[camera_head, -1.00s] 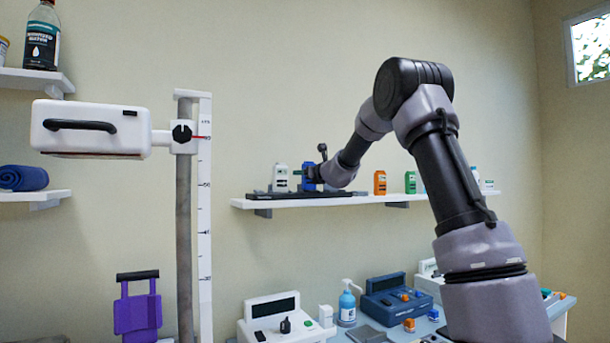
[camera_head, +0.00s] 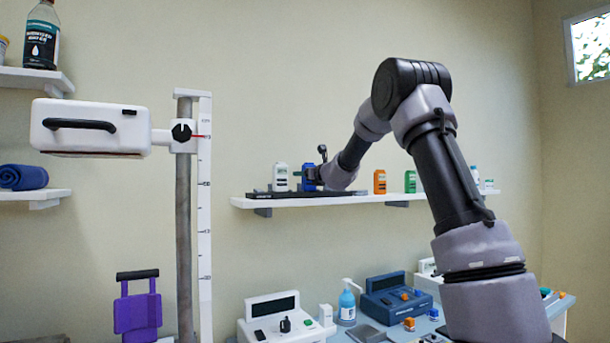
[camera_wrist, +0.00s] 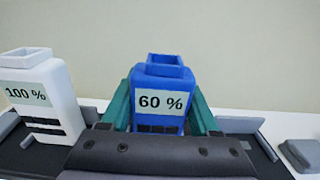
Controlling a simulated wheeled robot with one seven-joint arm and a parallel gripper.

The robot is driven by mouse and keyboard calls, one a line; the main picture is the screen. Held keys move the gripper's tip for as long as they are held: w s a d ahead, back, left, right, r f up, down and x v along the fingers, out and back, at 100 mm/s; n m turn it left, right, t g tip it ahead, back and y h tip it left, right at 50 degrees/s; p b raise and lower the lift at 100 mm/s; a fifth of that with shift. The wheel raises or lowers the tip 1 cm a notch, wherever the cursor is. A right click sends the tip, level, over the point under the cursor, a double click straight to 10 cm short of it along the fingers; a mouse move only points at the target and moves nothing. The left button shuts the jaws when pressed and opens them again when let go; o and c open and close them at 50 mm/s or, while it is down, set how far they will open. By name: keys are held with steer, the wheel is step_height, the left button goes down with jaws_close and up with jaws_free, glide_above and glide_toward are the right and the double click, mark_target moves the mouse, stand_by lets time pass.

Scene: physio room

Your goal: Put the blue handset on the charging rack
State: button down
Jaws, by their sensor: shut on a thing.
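The blue handset (camera_wrist: 162,84), labelled 60 %, stands upright between the two teal fingers of my gripper (camera_wrist: 162,112) in the wrist view. My gripper is shut on it. In the head view the blue handset (camera_head: 308,174) is at the charging rack (camera_head: 262,193), a dark strip on the wall shelf, with my wrist partly in front of it. The handset's bottom is hidden by my gripper, so I cannot tell whether it touches the rack. The rack also shows in the wrist view (camera_wrist: 22,158).
A white handset (camera_wrist: 40,92) labelled 100 % stands on the rack to the left. Orange (camera_head: 380,182) and green (camera_head: 410,181) handsets stand on the shelf (camera_head: 345,199) to the right. A grey block (camera_wrist: 302,153) lies right of the rack. A height scale (camera_head: 204,200) stands left.

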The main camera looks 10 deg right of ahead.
stand_by(0.3)
steer(key=shift+c, duration=0.2)
jaws_free()
steer(key=shift+f, duration=0.1)
steer(key=v, duration=1)
steer(key=shift+s+d, duration=0.15)
steer(key=shift+s, duration=0.25)
